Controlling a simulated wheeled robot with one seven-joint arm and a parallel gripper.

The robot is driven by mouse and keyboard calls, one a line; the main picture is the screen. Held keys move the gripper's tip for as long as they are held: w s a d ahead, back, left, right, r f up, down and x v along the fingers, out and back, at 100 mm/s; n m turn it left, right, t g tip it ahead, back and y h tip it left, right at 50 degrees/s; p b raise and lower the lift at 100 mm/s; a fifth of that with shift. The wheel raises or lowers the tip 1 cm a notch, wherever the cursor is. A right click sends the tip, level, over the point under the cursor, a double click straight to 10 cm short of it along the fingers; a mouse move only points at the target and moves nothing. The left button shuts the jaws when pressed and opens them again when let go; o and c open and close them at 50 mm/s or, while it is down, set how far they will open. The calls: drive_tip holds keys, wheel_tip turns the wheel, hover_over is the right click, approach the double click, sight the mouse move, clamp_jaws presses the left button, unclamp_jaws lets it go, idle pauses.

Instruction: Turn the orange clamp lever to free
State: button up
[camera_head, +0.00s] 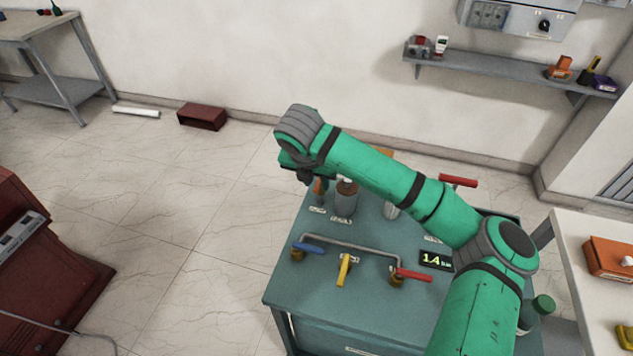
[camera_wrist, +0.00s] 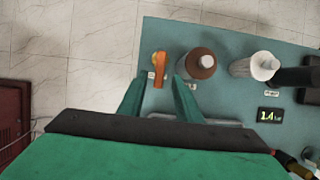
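The orange clamp lever (camera_wrist: 159,64) stands near the left edge of the teal cabinet top, just ahead of the fingertips in the wrist view. In the head view it shows partly (camera_head: 318,186), just below my wrist. The lever lies in line with the gap. I cannot tell whether a finger touches it. In the head view the arm hides most of the gripper.
A brown-topped cylinder (camera_wrist: 201,64) stands close right of the lever, with a white-topped one (camera_wrist: 264,66) beyond. On the cabinet top (camera_head: 322,274) are blue (camera_head: 309,248), yellow (camera_head: 343,270) and red (camera_head: 414,275) valve handles, a pipe and a display (camera_head: 435,260).

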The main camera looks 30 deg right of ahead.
drive_tip(key=v, duration=0.9)
drive_tip(key=shift+a+r, duration=0.25)
drive_tip(key=shift+r, duration=0.05)
